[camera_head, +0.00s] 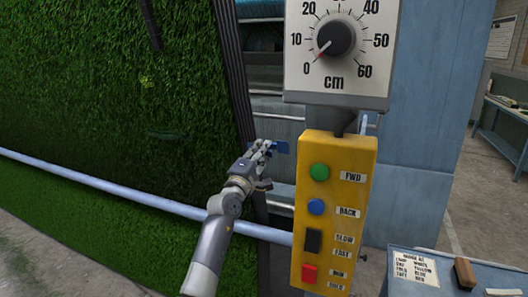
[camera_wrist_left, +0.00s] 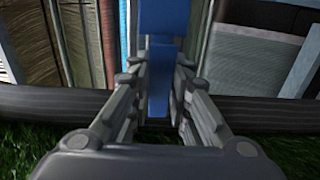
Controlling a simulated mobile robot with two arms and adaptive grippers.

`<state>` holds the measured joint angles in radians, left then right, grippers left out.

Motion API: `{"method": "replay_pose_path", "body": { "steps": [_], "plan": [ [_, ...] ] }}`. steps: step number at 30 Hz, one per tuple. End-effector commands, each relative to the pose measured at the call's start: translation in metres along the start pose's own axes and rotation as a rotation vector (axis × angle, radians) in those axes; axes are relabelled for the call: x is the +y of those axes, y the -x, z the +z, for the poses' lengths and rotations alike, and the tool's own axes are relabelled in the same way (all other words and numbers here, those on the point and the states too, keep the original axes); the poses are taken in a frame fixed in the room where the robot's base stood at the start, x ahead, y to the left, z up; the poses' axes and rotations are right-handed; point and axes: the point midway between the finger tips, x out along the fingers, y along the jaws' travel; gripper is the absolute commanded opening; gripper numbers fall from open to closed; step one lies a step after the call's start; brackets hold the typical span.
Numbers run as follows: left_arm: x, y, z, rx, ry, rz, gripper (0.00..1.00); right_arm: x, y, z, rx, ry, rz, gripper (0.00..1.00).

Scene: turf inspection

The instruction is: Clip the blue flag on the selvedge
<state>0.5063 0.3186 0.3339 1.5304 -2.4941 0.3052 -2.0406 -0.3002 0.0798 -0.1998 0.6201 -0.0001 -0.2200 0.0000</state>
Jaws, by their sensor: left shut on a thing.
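The blue flag (camera_head: 282,147) shows just past the fingers of my left gripper (camera_head: 264,151). In the left wrist view the blue flag (camera_wrist_left: 166,18) runs between the two fingers of that gripper (camera_wrist_left: 160,70), which is shut on it. The selvedge is the dark strip (camera_head: 234,75) along the right edge of the green turf (camera_head: 100,90). The gripper is in front of this strip in the head view. In the left wrist view the dark band (camera_wrist_left: 270,111) passes behind the fingers. I cannot tell whether the flag touches it. My right gripper is not in view.
A yellow control box (camera_head: 336,220) with several buttons hangs close to the right of my left gripper. A dial gauge (camera_head: 338,50) in cm is above it. A pale blue bar (camera_head: 110,188) crosses the turf. A small table (camera_head: 450,270) with a labelled board stands at lower right.

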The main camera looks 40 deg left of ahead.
Motion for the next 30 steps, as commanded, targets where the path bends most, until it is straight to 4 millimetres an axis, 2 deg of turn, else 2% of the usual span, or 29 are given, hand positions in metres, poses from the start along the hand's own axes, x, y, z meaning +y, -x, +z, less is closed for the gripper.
{"method": "replay_pose_path", "body": {
  "steps": [1,2,3,5,6,20,25,30],
  "plan": [
    [0.006,0.000,-0.010,0.018,-0.009,0.014,0.03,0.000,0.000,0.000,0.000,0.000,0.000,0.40],
    [0.007,0.000,-0.010,0.018,-0.009,0.014,0.03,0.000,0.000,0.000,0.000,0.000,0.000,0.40],
    [0.007,0.000,-0.010,0.018,-0.010,0.014,0.25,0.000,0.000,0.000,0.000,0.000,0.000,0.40],
    [0.007,0.000,-0.010,0.018,-0.010,0.014,0.38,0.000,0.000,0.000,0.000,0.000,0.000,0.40],
    [0.006,0.000,-0.010,0.018,-0.010,0.013,0.41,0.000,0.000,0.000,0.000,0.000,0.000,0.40],
    [-0.001,0.006,-0.009,0.016,-0.009,0.001,0.41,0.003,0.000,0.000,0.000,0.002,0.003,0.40],
    [-0.001,0.025,-0.006,0.013,-0.009,0.001,0.41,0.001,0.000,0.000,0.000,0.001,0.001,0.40],
    [0.001,0.057,0.000,0.007,-0.009,0.004,0.41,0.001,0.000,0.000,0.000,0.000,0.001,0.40]
  ]
}}
